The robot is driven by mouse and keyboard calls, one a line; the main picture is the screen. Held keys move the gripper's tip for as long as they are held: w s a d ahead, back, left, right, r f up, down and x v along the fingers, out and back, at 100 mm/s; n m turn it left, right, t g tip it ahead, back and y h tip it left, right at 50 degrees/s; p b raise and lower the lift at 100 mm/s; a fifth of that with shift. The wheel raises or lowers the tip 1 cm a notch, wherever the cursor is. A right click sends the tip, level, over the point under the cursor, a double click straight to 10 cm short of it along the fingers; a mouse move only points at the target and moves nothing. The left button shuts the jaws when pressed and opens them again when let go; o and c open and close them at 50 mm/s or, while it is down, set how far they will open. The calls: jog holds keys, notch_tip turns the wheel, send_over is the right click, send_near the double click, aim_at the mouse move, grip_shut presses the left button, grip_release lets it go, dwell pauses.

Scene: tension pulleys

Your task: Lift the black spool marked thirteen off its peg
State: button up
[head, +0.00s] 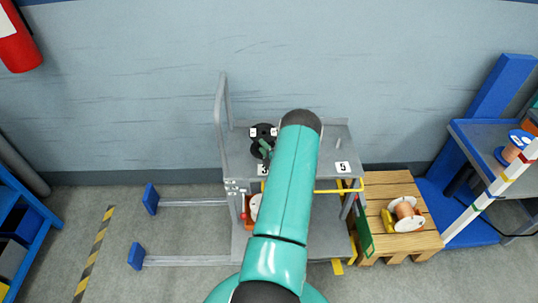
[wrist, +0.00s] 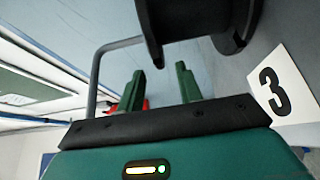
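The black spool (head: 262,132) stands on the left part of the grey cart top in the head view, with small white labels on it too small to read. In the wrist view the spool (wrist: 190,18) fills the top edge and is cut off; two dark flanges and a narrower core show. My gripper (wrist: 158,75) is open, its two green fingers apart with nothing between them. The spool lies just beyond the fingertips. In the head view my gripper (head: 266,149) is partly seen beside the spool's near side. I cannot see the peg.
The cart top (head: 333,142) has a "3" plate (wrist: 282,85) near the spool and a "5" plate (head: 342,167) to the right. A grey handle rail (head: 219,120) rises on the left. A wooden pallet (head: 378,190) holds a copper spool (head: 406,210). My arm hides the cart's middle.

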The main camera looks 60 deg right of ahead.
aim_at(256, 138)
jog(key=x, duration=0.6)
jog(key=shift+w+d, duration=0.15)
jog(key=shift+w, duration=0.05)
jog(key=shift+c, duration=0.2)
grip_shut()
